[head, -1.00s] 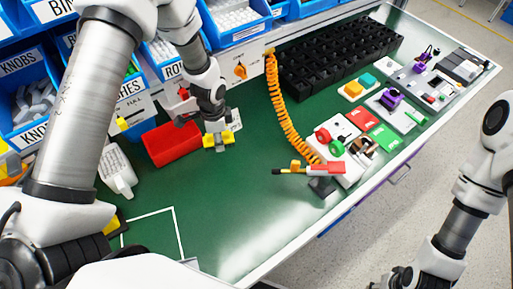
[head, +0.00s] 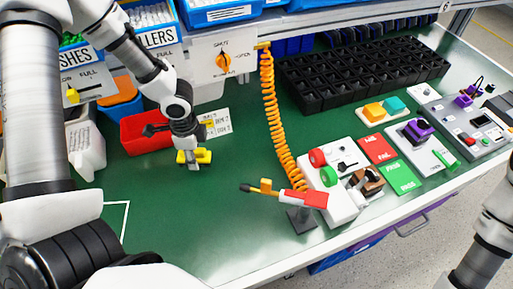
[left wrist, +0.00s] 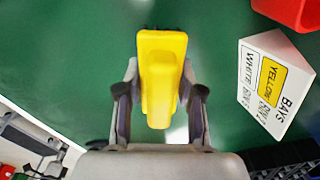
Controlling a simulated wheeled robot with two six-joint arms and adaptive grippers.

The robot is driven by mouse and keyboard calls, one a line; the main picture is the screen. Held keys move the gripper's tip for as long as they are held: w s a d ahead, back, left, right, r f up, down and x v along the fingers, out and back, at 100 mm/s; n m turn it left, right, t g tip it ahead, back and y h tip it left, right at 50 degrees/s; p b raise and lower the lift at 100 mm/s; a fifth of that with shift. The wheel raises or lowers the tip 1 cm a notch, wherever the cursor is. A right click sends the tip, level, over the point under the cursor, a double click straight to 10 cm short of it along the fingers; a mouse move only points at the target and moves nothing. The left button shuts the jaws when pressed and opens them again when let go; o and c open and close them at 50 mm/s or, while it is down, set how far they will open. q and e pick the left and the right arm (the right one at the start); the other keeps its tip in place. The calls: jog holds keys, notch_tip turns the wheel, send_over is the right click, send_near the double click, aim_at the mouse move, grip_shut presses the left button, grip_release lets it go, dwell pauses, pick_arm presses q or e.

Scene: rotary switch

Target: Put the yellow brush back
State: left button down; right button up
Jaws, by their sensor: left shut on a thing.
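The yellow brush (head: 203,156) is held by my left gripper (head: 191,160) above the green bench top, just to the right of and in front of a red bin (head: 140,133). In the left wrist view the yellow brush (left wrist: 162,70) stands between the two dark fingers of my left gripper (left wrist: 160,112), which are shut on it. Part of a bin label ending in "SHES" (head: 78,56) shows at the upper left, partly cut off by my arm. My right gripper is outside the view; only part of my right arm shows at the right edge.
A tent card (head: 216,123) stands behind the gripper; it reads "BAYS", "YELLOW" and "WHITE" in the wrist view (left wrist: 270,80). An orange coiled hose (head: 275,120) hangs to a red-and-yellow tool (head: 290,195). A black tray (head: 360,75) lies behind. The bench's front middle is clear.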

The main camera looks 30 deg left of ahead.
pick_arm(q)
jog(key=w+d+p, duration=0.3)
jog(key=w, duration=0.1)
jog(key=w+d+p, duration=0.4)
jog(key=shift+w+d+r, duration=0.2)
jog(key=p, duration=0.2)
send_over(253, 152)
jog(key=shift+d+f, duration=0.1)
jog(key=f, duration=0.1)
jog(key=f+p, duration=0.1)
jog(key=f, duration=0.1)
jog(key=shift+s, duration=0.2)
jog(key=shift+w+f, duration=0.1)
jog(key=shift+f, duration=0.4)
jog(key=c, duration=0.7)
grip_release()
